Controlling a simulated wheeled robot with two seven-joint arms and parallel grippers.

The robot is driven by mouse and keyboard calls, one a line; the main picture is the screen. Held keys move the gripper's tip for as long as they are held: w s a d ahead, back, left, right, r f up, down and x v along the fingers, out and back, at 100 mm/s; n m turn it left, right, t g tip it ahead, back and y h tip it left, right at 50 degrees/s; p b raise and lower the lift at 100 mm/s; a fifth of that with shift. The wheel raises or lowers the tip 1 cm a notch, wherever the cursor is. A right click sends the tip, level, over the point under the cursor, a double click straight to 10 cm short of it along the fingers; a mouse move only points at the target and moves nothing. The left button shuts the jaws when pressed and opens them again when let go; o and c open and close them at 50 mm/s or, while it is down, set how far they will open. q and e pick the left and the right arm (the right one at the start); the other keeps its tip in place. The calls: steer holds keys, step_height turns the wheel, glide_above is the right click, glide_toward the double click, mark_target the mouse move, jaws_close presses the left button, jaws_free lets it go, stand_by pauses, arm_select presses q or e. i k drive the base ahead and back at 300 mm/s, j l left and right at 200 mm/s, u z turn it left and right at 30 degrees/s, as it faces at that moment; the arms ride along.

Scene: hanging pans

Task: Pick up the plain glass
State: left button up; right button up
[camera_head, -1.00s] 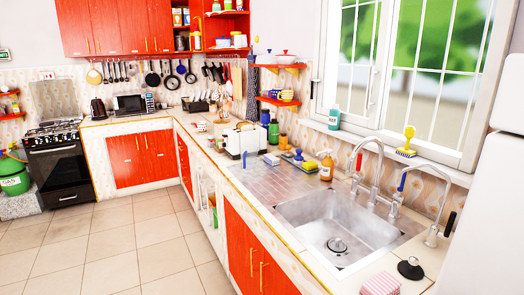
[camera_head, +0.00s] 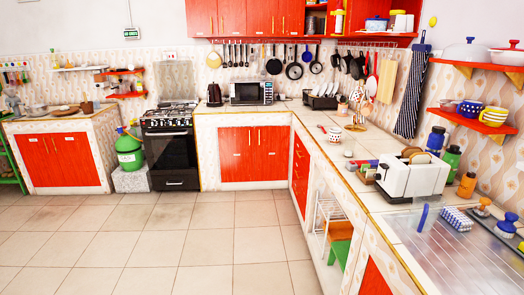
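I cannot clearly make out a plain glass in this view. Neither of my grippers is in view.
Pans (camera_head: 294,71) hang on the back wall near a microwave (camera_head: 251,92). A stove (camera_head: 168,145) stands left. The tiled floor (camera_head: 200,240) is clear.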

mark_target(349, 142)
steer(key=i, duration=1.85)
steer(key=i+j+z, duration=0.1)
steer(key=i+z, duration=0.35)
steer(key=i+j+z, duration=0.3)
steer(key=i+z, duration=0.15)
steer(key=i, duration=0.25)
